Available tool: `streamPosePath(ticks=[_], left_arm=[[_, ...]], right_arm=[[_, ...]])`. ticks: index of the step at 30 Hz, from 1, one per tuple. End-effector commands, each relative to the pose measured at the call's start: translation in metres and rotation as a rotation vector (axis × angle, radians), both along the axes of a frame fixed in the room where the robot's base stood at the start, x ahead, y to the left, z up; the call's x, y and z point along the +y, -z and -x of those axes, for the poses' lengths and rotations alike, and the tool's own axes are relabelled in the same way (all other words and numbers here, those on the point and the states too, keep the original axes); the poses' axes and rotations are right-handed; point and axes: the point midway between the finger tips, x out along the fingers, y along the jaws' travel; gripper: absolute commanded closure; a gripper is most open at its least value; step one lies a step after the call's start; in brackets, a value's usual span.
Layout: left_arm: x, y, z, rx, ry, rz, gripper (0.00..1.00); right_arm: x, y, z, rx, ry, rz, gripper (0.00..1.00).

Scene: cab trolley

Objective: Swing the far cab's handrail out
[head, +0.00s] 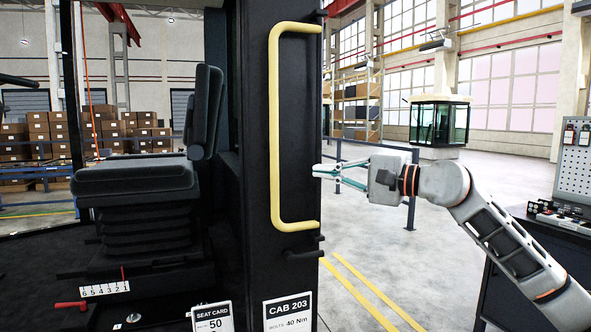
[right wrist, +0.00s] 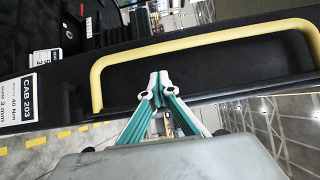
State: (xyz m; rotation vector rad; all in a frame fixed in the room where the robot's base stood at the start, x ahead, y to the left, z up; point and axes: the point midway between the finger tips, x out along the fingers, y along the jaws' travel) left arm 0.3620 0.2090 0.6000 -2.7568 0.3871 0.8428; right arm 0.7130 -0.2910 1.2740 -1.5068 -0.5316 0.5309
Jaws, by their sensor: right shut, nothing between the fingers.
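The yellow handrail (head: 274,130) is a long upright bar with bent ends, lying across the dark post (head: 299,255) of the cab labelled CAB 203. Its two ends meet the post's right edge. My right gripper (head: 317,171) comes in from the right, with its fingertips at the post's right edge, between the rail's end heights. It is shut and empty, apart from the long bar. In the right wrist view the handrail (right wrist: 205,41) arches beyond the closed fingertips (right wrist: 158,78); whether they touch the post is unclear. My left gripper is out of view.
A seat (head: 140,185) is inside the cab at left. A small dark peg or lever (head: 303,253) sticks out below the rail. Right of the post is open floor with blue railings (head: 380,205). A tool bench (head: 540,255) stands at right. Another glazed cab (head: 438,120) stands far back.

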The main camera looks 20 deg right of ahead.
Motion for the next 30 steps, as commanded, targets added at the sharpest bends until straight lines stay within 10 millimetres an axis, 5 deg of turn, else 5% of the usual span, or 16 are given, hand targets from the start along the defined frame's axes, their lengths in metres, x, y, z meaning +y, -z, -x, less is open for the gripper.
streamPosePath(ticks=[13,30], left_arm=[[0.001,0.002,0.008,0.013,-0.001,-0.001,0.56],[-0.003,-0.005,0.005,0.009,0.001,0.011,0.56]], right_arm=[[0.006,-0.001,-0.007,0.0,-0.001,-0.002,1.0],[0.059,-0.001,-0.072,0.001,-0.001,-0.004,1.0]])
